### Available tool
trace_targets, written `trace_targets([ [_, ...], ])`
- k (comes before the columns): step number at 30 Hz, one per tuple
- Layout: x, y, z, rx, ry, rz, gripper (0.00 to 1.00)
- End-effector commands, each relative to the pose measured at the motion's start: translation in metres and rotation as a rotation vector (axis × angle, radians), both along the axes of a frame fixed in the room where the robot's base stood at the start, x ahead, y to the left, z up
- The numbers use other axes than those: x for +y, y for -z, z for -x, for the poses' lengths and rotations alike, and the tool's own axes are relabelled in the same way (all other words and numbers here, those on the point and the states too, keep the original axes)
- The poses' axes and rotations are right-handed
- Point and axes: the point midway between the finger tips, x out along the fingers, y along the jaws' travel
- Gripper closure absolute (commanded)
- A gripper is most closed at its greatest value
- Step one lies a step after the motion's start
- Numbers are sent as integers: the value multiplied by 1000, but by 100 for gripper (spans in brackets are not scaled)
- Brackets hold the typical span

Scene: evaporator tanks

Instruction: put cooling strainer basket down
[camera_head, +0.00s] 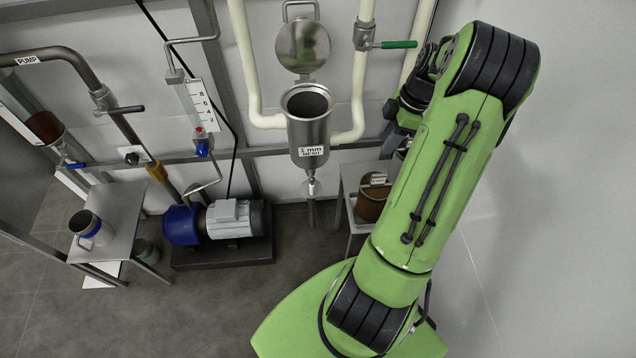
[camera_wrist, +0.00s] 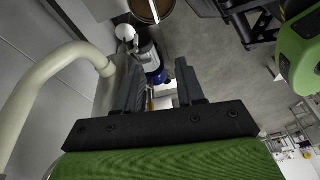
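In the head view, an open steel strainer housing (camera_head: 309,128) with a "1 mm" label hangs on the wall pipes, its round lid (camera_head: 302,46) raised. A brown labelled container (camera_head: 373,203) stands on the right-hand table, partly behind my arm. I cannot tell for certain whether it is the cooling strainer basket. In the wrist view, a round brown vessel (camera_wrist: 151,9) is cut off by the top edge. My gripper (camera_wrist: 158,84) shows there with its fingers apart and nothing visible between them. In the head view the gripper is hidden by my arm.
Cream pipes (camera_head: 359,85) with a green-handled valve (camera_head: 398,44) run beside the housing. A blue and grey pump (camera_head: 218,221) sits on the floor. A small left table (camera_head: 120,215) holds a metal cup (camera_head: 90,228). Floor in front is clear.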

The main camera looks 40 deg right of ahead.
Motion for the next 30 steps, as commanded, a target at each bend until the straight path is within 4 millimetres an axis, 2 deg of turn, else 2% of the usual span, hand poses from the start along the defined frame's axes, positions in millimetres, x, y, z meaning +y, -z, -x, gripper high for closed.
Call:
trace_targets([
  [1, 30, -29, -16, 27, 27, 51, 62],
  [3, 72, -62, -26, 59, 120, 113, 62],
  [5, 110, -89, -29, 63, 210, 163, 62],
  [7, 156, -117, -23, 39, 328, 208, 62],
  [9, 200, -140, -8, -11, 454, 226, 62],
  [12, 252, -161, 26, -101, 635, 189, 62],
  [15, 285, -166, 61, -173, 788, 92, 62],
  [18, 299, -164, 85, -204, 890, -2, 62],
  [21, 305, -162, 95, -211, 936, -50, 62],
  [30, 305, -166, 95, -208, 945, -55, 62],
])
